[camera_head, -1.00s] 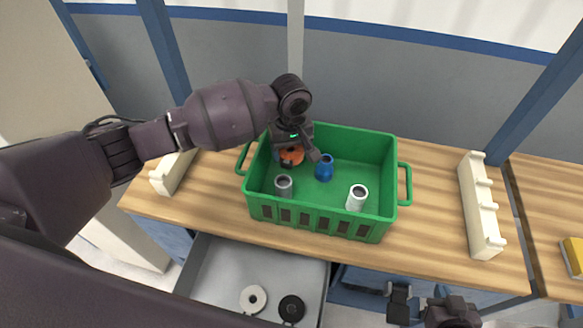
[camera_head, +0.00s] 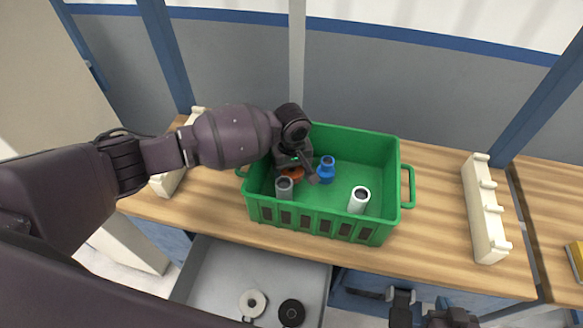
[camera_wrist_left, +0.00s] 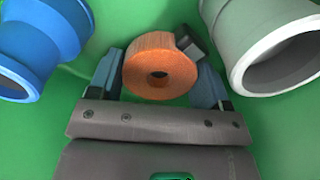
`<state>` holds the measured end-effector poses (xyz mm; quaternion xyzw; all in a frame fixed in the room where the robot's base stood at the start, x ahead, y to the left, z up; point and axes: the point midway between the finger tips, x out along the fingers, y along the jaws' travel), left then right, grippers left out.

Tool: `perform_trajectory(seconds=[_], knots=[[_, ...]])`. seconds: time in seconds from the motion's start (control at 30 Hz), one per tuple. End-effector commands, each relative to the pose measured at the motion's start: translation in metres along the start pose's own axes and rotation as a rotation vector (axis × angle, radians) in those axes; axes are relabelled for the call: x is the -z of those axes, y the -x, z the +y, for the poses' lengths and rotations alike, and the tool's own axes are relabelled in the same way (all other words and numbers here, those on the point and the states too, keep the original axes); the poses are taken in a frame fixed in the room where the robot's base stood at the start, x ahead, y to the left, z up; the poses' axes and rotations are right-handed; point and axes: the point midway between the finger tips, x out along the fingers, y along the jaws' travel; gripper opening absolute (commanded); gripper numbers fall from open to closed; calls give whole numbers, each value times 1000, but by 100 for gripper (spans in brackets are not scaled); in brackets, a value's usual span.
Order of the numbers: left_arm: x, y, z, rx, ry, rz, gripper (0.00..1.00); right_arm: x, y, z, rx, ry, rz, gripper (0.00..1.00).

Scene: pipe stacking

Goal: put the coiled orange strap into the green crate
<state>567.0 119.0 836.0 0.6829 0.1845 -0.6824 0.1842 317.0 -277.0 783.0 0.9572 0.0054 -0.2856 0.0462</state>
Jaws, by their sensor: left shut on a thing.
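The coiled orange strap (camera_head: 293,174) is inside the green crate (camera_head: 368,153), at its left part. In the left wrist view the strap (camera_wrist_left: 160,68) sits between the two fingers, with the green floor behind it. My left gripper (camera_head: 296,171) is shut on the strap, low inside the crate. Whether the strap touches the crate floor I cannot tell. My right gripper (camera_head: 403,298) is at the bottom edge of the head view, empty as far as I see, and partly cut off.
In the crate are a blue pipe piece (camera_head: 326,170), a grey pipe piece (camera_head: 284,188) and a white pipe piece (camera_head: 359,199). A cream rack (camera_head: 484,210) stands at the right of the table. An open drawer below holds a white ring (camera_head: 252,303) and a black ring (camera_head: 291,312).

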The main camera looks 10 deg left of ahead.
Motion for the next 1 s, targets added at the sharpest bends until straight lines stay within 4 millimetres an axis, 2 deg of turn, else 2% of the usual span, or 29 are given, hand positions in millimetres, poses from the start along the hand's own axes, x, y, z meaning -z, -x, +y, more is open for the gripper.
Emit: perform_trajectory(seconds=[0.07, 0.1, 0.27, 0.53, 0.67, 0.77, 1.0], knots=[[0, -2, 0, 0, 1, -1, 47, 2, -1, 0, 0, 0, 3, 0], [0, -3, 0, 0, 1, 0, 73, 3, -1, 0, 1, 1, 5, 0], [0, -2, 0, 0, 1, 0, 97, 7, -4, -1, 2, 2, 13, 0], [0, -2, 0, 0, 0, 0, 97, 9, -5, -1, 3, 2, 17, 0], [0, 6, 0, -2, 0, 0, 97, 9, -4, -1, 2, 2, 16, 0], [0, 20, 0, -3, 0, 1, 97, 11, -1, 0, 2, 1, 15, 0], [0, 67, 0, -3, -1, 2, 97, 16, 7, 1, -1, -1, 12, 0]])
